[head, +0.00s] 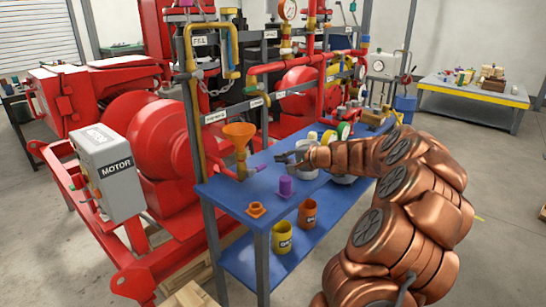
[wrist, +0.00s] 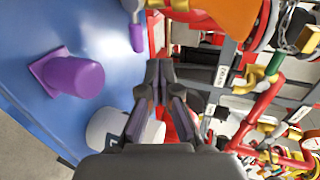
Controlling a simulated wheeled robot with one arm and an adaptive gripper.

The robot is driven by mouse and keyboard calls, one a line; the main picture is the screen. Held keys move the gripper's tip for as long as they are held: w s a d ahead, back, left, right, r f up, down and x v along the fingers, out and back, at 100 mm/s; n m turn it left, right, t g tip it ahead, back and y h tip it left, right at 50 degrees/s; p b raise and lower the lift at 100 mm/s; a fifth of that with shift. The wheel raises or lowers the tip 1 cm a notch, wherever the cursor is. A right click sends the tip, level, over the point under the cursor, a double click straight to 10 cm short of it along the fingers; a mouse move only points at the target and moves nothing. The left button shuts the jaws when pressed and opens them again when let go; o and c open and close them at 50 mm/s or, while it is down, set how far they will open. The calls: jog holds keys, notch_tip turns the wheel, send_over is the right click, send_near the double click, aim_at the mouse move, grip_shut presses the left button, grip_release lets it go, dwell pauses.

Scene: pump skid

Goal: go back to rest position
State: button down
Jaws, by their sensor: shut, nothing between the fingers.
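My copper-coloured arm reaches in from the right in the head view. My gripper (head: 281,159) is above the blue bench (head: 228,195), shut and empty. In the wrist view my gripper (wrist: 160,75) shows with its fingertips together. A purple cylindrical piece (head: 286,186) stands on the bench just below the gripper; it shows at the left in the wrist view (wrist: 72,76), apart from the fingers. An orange funnel (head: 239,131) with a purple-handled valve (head: 257,168) is left of the gripper.
An orange flanged piece (head: 256,210) sits at the bench's front corner. Yellow (head: 283,238) and orange-brown (head: 307,213) cups stand on the lower shelf. Red pump pipework (head: 295,68) rises behind the bench. A grey motor box (head: 105,160) is at left. Open floor lies at right.

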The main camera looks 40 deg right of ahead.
jog(key=s+a+r+n+g+y+p, duration=0.1)
jog(key=s+a+n+g+y, duration=0.2)
jog(key=a, duration=0.9)
jog(key=s+a+r+n+g+p, duration=0.25)
jog(key=s+a+n, duration=0.2)
jog(key=a, duration=0.65)
jog(key=s+a+r+n+g+y+p, duration=0.1)
jog(key=s+a+n+g+y, duration=0.2)
jog(key=a, duration=0.9)
jog(key=s+a+f+n+g+h+p, duration=0.1)
jog(key=s+a+n+g+h+p, duration=0.15)
jog(key=s, duration=0.85)
jog(key=s+a+f+n+g+h+p, duration=0.1)
jog(key=s+f+n+g+h, duration=0.2)
jog(key=s, duration=0.8)
jog(key=s+d+r+g+h+p, duration=0.1)
jog(key=s+d+h, duration=0.2)
jog(key=s, duration=0.5)
jog(key=shift+s+d+m+h, duration=0.3)
jog(key=shift+s+d+h, duration=0.1)
jog(key=shift+d, duration=0.25)
